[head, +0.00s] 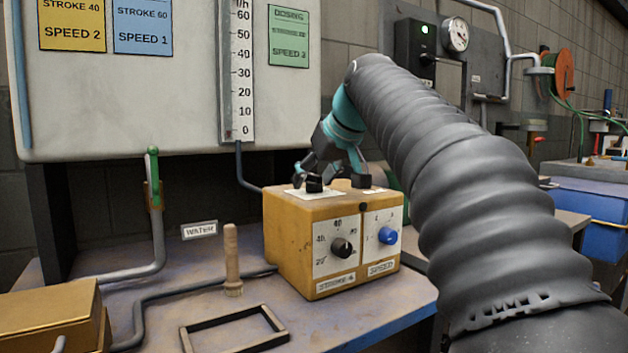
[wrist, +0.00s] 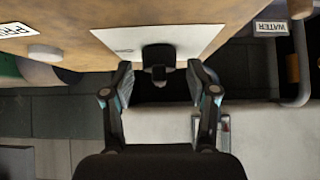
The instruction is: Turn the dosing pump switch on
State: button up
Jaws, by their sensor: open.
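The dosing pump is a yellow box (head: 287,235) on the bench, with a black STROKE knob (head: 341,247) and a blue SPEED knob (head: 387,235) on its front. A white plate (head: 298,193) lies on its top and carries a small black switch (head: 314,184). My gripper (head: 333,172) is at the top of the pump, beside the switch. In the wrist view, the gripper (wrist: 160,80) is open and the black switch (wrist: 158,56) stands between and just beyond the fingertips. I cannot tell whether a finger touches it.
A wooden-handled brush (head: 232,262) stands left of the pump, with a dark frame (head: 235,329) lying in front. A yellow box (head: 50,315) is at the front left. A tank with a scale (head: 238,70) and setting cards (head: 289,36) rises behind. A green-handled valve (head: 153,175) is at left.

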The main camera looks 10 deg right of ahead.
jog(key=shift+w+f, duration=0.1)
grip_shut()
